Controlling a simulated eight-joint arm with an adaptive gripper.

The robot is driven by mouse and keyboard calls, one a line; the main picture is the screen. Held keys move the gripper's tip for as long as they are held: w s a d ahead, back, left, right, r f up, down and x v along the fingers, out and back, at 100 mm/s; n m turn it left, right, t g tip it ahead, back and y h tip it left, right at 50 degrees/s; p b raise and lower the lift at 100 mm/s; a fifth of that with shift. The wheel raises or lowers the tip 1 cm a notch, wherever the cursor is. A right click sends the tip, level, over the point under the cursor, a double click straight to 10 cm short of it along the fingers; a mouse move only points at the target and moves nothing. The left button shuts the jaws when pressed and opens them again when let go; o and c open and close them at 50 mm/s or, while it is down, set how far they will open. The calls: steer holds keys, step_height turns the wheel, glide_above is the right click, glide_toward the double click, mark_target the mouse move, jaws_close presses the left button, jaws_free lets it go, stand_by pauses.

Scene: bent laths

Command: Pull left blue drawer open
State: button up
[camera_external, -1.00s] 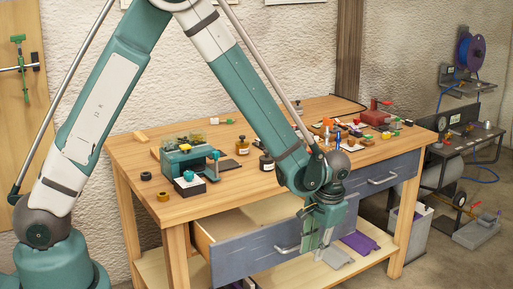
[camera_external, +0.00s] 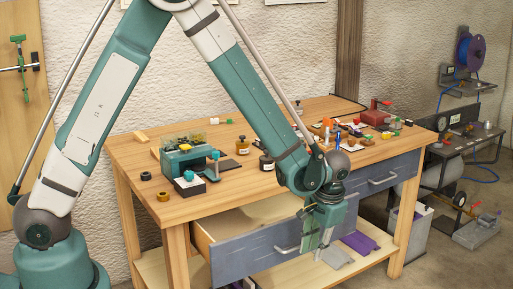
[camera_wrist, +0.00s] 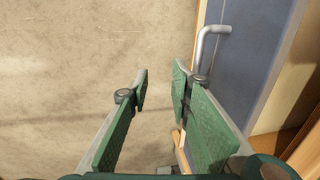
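The left blue drawer (camera_external: 245,256) stands pulled out from the workbench, and its pale wooden inside shows from above. Its metal handle (camera_external: 287,248) is on the blue front. My gripper (camera_external: 319,243) hangs in front of the drawer's right part, to the right of the handle. In the wrist view my gripper (camera_wrist: 160,80) is open, with nothing between its green fingers. There the handle (camera_wrist: 213,36) and the blue front (camera_wrist: 252,45) lie to the right of the right finger, outside the gap. I cannot tell whether that finger touches the handle.
The right blue drawer (camera_external: 380,181) is shut. The wooden bench top (camera_external: 225,195) carries a green device (camera_external: 185,160), jars (camera_external: 242,146) and a red vise (camera_external: 376,116). Purple items lie on the lower shelf (camera_external: 285,280). The floor before the drawer looks clear in the wrist view.

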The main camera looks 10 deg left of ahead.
step_height(320, 180, up, 12)
steer(key=s+d, duration=0.1)
steer(key=shift+s+d, duration=0.3)
stand_by(0.7)
steer(key=shift+f, duration=0.15)
steer(key=w+a+f, duration=0.4)
steer(key=shift+w+a+b, duration=0.3)
steer(key=shift+f, duration=0.1)
steer(key=shift+w+a+f+b, duration=0.2)
steer(key=shift+f+b, duration=0.1)
steer(key=shift+f, duration=0.95)
steer(key=shift+w+a+f+b, duration=0.15)
steer(key=shift+f+b, duration=0.2)
steer(key=shift+f, duration=0.95)
steer(key=shift+w+a+f+b, duration=0.2)
steer(key=shift+f+b, duration=0.1)
steer(key=shift+f, duration=0.95)
steer(key=shift+c, duration=0.6)
jaws_close()
